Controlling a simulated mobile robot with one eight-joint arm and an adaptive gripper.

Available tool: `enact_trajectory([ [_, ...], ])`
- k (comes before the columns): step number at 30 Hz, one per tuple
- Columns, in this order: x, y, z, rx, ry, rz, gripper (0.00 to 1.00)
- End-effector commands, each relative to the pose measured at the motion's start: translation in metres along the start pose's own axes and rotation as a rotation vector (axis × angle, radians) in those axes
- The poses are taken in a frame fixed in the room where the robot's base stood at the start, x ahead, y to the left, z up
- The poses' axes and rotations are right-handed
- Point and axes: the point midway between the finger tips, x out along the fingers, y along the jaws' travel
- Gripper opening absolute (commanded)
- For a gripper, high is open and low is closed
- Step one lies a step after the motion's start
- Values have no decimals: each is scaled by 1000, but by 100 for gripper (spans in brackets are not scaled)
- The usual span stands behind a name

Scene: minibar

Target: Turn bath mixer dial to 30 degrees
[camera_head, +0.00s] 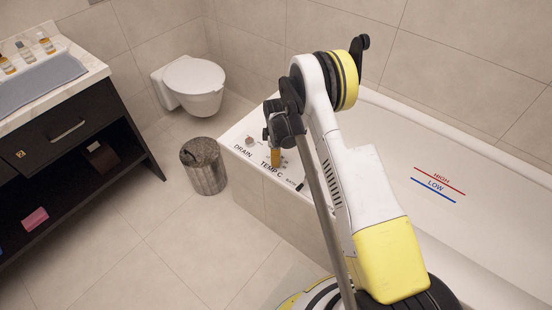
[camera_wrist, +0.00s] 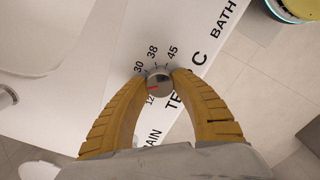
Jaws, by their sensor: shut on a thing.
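The mixer dial (camera_wrist: 158,84) is a small round metal knob on the white bath ledge, with 12, 30, 38 and 45 printed around it. A red mark on the dial points to the left side, seemingly between the 12 and the 30. My gripper (camera_wrist: 159,78) has its two yellow fingers closed on opposite sides of the dial. In the head view my gripper (camera_head: 275,158) reaches down to the ledge (camera_head: 234,149) beside the TEMP C label; the dial is mostly hidden there.
The bath (camera_head: 480,215) extends right, with red HIGH and blue LOW lines inside. A drain knob (camera_head: 249,141) is left of my gripper. A bin (camera_head: 205,168) and a toilet (camera_head: 193,82) stand beyond the bath's end.

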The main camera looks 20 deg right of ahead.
Motion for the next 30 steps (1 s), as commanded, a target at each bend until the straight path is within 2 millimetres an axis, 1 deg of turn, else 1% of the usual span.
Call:
enact_trajectory([
  [9,0,0,0,296,-1,0,0],
  [18,0,0,0,542,-1,0,0],
  [24,0,0,0,654,-1,0,0],
  [30,0,0,0,717,-1,0,0],
])
